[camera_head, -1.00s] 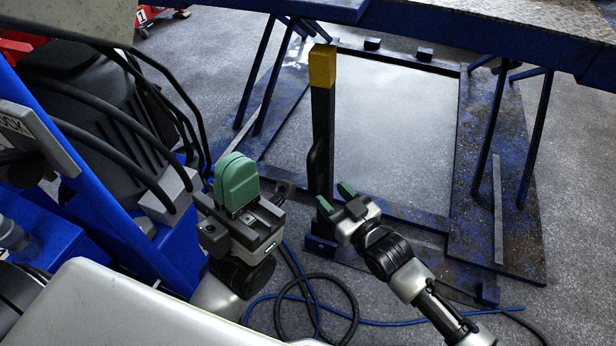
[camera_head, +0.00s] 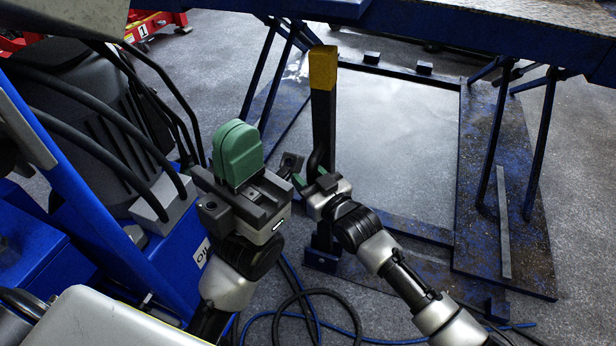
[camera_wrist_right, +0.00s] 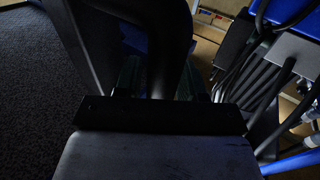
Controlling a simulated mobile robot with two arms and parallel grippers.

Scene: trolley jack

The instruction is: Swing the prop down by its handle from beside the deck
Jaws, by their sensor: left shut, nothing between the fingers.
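The prop (camera_head: 323,112) is a dark upright post with a yellow top, standing beside the raised blue deck (camera_head: 420,25). Its handle (camera_head: 316,158) is a dark curved bar low on the post's left side. My right gripper (camera_head: 309,177) is at the handle, its green fingers apart. In the right wrist view the dark handle (camera_wrist_right: 167,45) runs down between the two green fingers (camera_wrist_right: 160,80); contact cannot be told. My left gripper (camera_head: 238,150) is shut and empty, pointing up, left of the prop and apart from it.
A machine with a blue frame (camera_head: 85,190) and black hoses fills the left. Blue legs (camera_head: 487,150) stand under the deck on a rusty blue floor frame (camera_head: 500,230). Loose hoses (camera_head: 300,300) lie on the floor below my grippers.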

